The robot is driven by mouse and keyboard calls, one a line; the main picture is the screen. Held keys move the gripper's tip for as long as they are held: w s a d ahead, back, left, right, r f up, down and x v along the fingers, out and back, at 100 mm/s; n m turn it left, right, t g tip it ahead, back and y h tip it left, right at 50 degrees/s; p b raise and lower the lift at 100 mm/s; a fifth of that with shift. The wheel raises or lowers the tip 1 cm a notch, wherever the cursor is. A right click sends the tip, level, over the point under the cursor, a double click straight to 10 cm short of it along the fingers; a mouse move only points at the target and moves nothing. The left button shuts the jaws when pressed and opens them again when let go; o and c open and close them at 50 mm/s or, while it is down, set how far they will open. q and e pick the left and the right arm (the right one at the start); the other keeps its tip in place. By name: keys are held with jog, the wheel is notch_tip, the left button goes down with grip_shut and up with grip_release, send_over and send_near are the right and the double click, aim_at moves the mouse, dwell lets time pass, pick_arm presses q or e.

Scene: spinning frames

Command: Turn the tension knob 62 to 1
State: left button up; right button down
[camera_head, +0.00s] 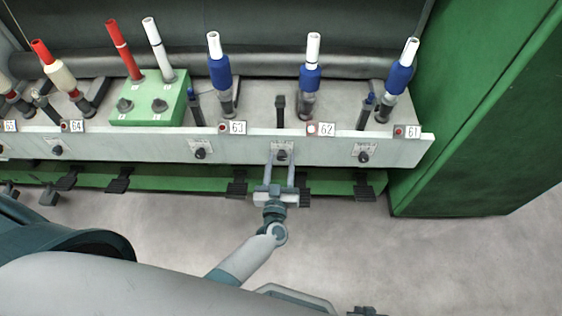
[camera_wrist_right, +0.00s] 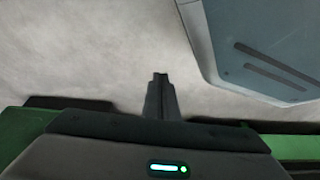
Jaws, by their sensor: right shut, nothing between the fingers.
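The tension knob 62 (camera_head: 281,155) is a small dark knob with a pale dial plate, on the front face of the grey rail below the 62 label (camera_head: 321,129). My left gripper (camera_head: 280,163) points up at it, with its two fingers apart on either side of the knob. A gap seems to remain between the fingers and the knob. The setting of the knob is too small to read. My right gripper (camera_wrist_right: 160,76) is shut and empty in the right wrist view, above bare floor.
Similar knobs for 63 (camera_head: 200,153) and 61 (camera_head: 363,156) sit on either side along the rail (camera_head: 240,148). Bobbins stand above, including a blue one (camera_head: 310,76). A green cabinet (camera_head: 480,110) closes off the right. Dark pedals (camera_head: 237,187) hang below. The floor (camera_head: 440,260) is clear.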

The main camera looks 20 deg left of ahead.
pick_arm(q)
jog(key=c, duration=0.8)
jog(key=shift+c, duration=0.2)
pick_arm(e)
jog(key=shift+d, duration=0.45)
